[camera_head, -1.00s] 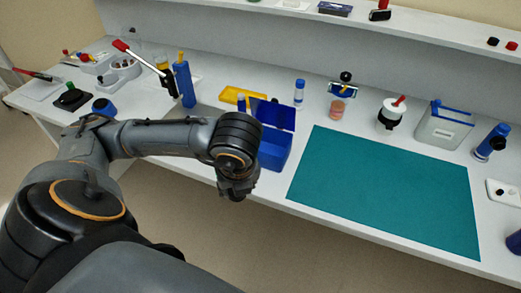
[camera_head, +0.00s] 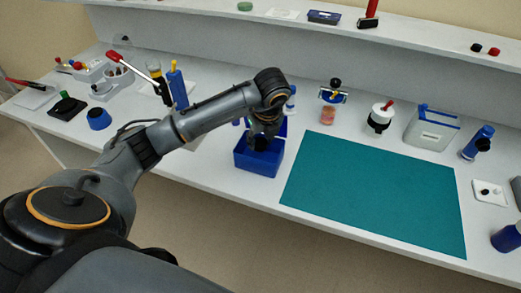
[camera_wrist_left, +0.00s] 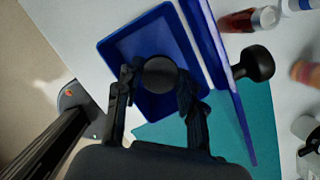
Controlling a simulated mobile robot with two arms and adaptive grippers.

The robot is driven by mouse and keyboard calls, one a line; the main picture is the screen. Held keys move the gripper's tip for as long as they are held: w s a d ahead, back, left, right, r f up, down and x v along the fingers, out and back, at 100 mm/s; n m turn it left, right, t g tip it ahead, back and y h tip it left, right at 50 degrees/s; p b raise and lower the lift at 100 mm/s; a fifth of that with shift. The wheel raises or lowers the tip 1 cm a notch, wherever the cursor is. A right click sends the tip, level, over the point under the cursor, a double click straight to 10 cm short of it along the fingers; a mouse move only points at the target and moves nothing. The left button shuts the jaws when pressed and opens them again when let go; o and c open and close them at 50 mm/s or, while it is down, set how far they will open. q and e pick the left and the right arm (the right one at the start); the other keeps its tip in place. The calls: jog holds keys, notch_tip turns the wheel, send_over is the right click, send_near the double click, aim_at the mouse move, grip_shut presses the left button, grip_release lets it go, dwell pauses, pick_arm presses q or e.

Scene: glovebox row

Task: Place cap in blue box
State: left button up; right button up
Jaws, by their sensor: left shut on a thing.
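My left gripper (camera_head: 262,142) is above the open blue box (camera_head: 244,163). In the left wrist view its two fingers (camera_wrist_left: 158,85) are shut on a round black cap (camera_wrist_left: 160,72), which hangs over the inside of the blue box (camera_wrist_left: 122,42). The box's raised lid (camera_wrist_left: 222,75) stands to the right in that view. In the head view the cap is hard to tell from the dark gripper, and my arm hides part of the box and lid. My right gripper is not in view.
A teal mat (camera_head: 375,190) lies just right of the box and is bare. Behind it stand a pink jar (camera_head: 327,115), a white container with a black band (camera_head: 380,117) and a grey bin (camera_head: 432,128). A blue bottle (camera_head: 175,88) stands left of my arm.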

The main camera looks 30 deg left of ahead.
aim_at(260, 154)
pick_arm(q)
jog(key=f, duration=0.1)
jog(key=f+p, duration=0.1)
jog(key=f, duration=0.3)
jog(key=shift+s+f, duration=0.15)
jog(key=shift+s, duration=0.1)
jog(key=shift+w+f+p, duration=0.15)
jog(key=shift+f+p, duration=0.1)
jog(key=shift+p, duration=0.35)
jog(key=shift+w+f, duration=0.1)
jog(key=shift+f, duration=0.1)
jog(key=shift+f, duration=0.1)
jog(key=shift+f+b, duration=0.15)
jog(key=shift+b, duration=0.2)
jog(key=o, duration=0.4)
jog(key=shift+o, duration=0.2)
